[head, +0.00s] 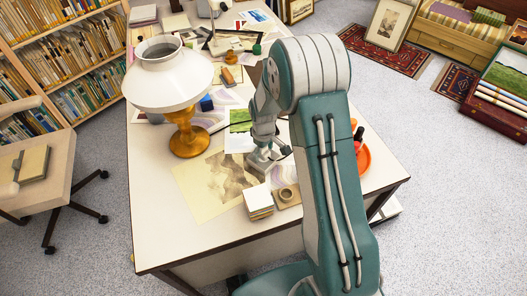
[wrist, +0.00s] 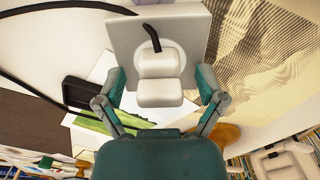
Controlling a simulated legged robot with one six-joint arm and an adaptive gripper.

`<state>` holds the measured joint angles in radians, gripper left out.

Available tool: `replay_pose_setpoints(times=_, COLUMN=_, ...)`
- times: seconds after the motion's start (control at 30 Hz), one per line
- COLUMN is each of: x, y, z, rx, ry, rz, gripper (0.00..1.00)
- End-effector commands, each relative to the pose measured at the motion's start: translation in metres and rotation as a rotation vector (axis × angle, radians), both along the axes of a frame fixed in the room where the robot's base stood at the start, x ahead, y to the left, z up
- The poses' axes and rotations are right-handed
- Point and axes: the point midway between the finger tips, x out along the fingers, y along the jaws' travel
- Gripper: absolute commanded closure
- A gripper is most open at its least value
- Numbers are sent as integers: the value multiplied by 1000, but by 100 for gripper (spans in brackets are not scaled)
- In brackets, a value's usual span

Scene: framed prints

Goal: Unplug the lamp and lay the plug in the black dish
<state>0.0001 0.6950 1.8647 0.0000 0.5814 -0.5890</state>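The lamp (head: 170,88) has a white shade and an amber base, and stands at the left of the desk. In the wrist view, a white two-lobed plug (wrist: 160,92) sits on a grey square socket plate (wrist: 120,35), with a black cord (wrist: 153,38) at its far end. My gripper (wrist: 161,80) is open, with one finger on each side of the plug and visible gaps. Contact with the plug does not show. The black dish (wrist: 88,93) lies left of the plug in the wrist view. My arm seems to hide it in the head view.
A sepia print (head: 215,180), a paper stack (head: 258,203), a tape roll (head: 287,195) and an orange tray (head: 363,160) are around my gripper on the desk (head: 165,235). A black cord (wrist: 65,7) arcs across the wrist view. The desk's front left is clear.

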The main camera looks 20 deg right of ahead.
Motion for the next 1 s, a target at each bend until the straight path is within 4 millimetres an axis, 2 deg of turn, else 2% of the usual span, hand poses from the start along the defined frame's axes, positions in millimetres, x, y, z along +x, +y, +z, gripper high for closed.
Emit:
replay_pose_setpoints(times=0.03, x=0, y=0, z=0, rx=0, ry=0, rz=0, gripper=16)
replay_pose_setpoints(times=0.07, x=0, y=0, z=0, rx=0, ry=0, rz=0, gripper=29)
replay_pose_setpoints(times=0.1, x=0, y=0, z=0, rx=0, ry=0, rz=0, gripper=47)
replay_pose_setpoints(times=0.17, x=0, y=0, z=0, rx=0, ry=0, rz=0, gripper=74)
replay_pose_setpoints(times=0.2, x=0, y=0, z=0, rx=0, ry=0, rz=0, gripper=92)
replay_pose_setpoints(times=0.23, x=0, y=0, z=0, rx=0, ry=0, rz=0, gripper=100)
replay_pose_setpoints(times=0.47, x=0, y=0, z=0, rx=0, ry=0, rz=0, gripper=100)
replay_pose_setpoints(times=1.0, x=0, y=0, z=20, rx=1, ry=-1, rz=0, gripper=100)
